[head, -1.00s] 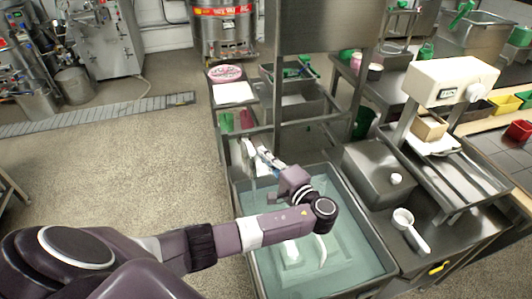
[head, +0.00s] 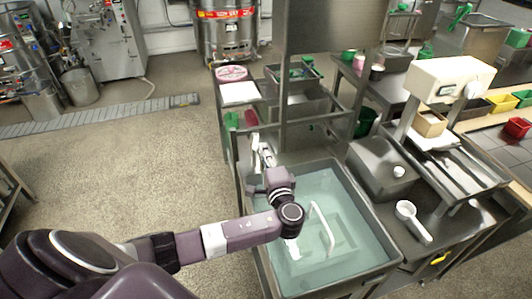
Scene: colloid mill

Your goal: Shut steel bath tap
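The steel bath (head: 388,262) is a rectangular tub of pale green water at lower centre. My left arm reaches across its left side. My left gripper (head: 261,150) is at the bath's far left corner, pointing away from me. Pale, light-coloured parts show at its fingers. The tap cannot be made out clearly there; the gripper and wrist cover that corner. Whether the fingers are apart or closed on something is too small to tell. My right gripper is out of view.
A white curved piece (head: 322,228) shows in the bath. A steel bench on the right holds a white scoop (head: 412,222) and a white-topped machine (head: 450,80). A steel rack with a pink-lidded tub (head: 231,73) stands behind the bath. The floor to the left is clear.

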